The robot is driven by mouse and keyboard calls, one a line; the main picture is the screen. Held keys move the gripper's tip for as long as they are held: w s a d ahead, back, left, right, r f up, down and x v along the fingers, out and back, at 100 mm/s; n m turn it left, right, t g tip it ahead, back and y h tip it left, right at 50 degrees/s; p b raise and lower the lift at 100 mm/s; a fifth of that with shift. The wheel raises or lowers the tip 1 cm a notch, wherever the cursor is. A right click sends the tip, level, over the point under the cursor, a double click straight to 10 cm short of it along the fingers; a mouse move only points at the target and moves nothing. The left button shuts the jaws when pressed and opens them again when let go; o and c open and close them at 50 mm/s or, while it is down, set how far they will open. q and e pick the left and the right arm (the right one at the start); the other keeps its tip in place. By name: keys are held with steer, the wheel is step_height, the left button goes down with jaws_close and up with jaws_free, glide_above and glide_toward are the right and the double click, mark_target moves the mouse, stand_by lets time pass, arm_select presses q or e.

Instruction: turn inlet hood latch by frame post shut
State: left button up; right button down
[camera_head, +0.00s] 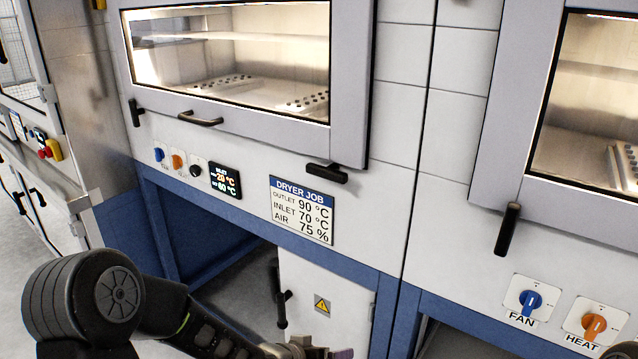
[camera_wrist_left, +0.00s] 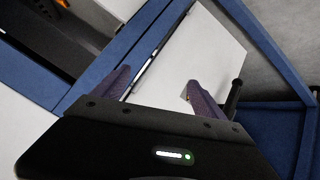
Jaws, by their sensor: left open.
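The inlet hood (camera_head: 350,90) has a framed window and a black bar handle (camera_head: 200,119) on its lower edge. Its right latch (camera_head: 327,173) is black and lies nearly level across the lower right corner. Its left latch (camera_head: 136,112) is black and hangs upright at the lower left corner. I cannot tell for sure which one is by the frame post. My left gripper (camera_head: 318,351) is low at the bottom edge, partly cut off, well below both latches. In the left wrist view it (camera_wrist_left: 158,77) is open and empty, facing a white cabinet. My right gripper is out of view.
A second hood at right has an upright latch (camera_head: 507,229) above the fan knob (camera_head: 530,302) and heat knob (camera_head: 594,325). A blue frame rail (camera_head: 250,225) runs beneath the panel. Below it is a white cabinet (camera_head: 345,300) with a black handle (camera_head: 279,295).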

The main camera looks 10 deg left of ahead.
mark_target(323, 175)
arm_select(q)
steer(key=shift+o, duration=1.4)
steer(key=w+a+r+m+t, duration=0.1)
steer(key=w+a+r+t, duration=0.1)
steer(key=r, duration=0.7)
steer(key=w+a+r+m+t, duration=0.1)
steer(key=w+r, duration=0.4)
steer(key=r, duration=0.5)
steer(key=shift+a+r+t+h+b, duration=0.2)
steer(key=shift+a+t+h+b, duration=0.25)
steer(key=shift+a+t, duration=0.3)
steer(key=shift+o, duration=0.2)
steer(key=s+a+r+m+t+h, duration=0.1)
steer(key=a+r+m+t, duration=0.1)
steer(key=r, duration=1.5)
steer(key=shift+s+a+r+m+t+b, duration=0.2)
steer(key=shift+a+r+m+t+b, duration=0.15)
steer(key=shift+a+t, duration=0.25)
steer(key=shift+w, duration=0.1)
steer(key=x, duration=0.7)
steer(key=shift+w+d, duration=0.2)
steer(key=shift+w, duration=0.15)
steer(key=shift+c, duration=0.2)
steer(key=c, duration=1.1)
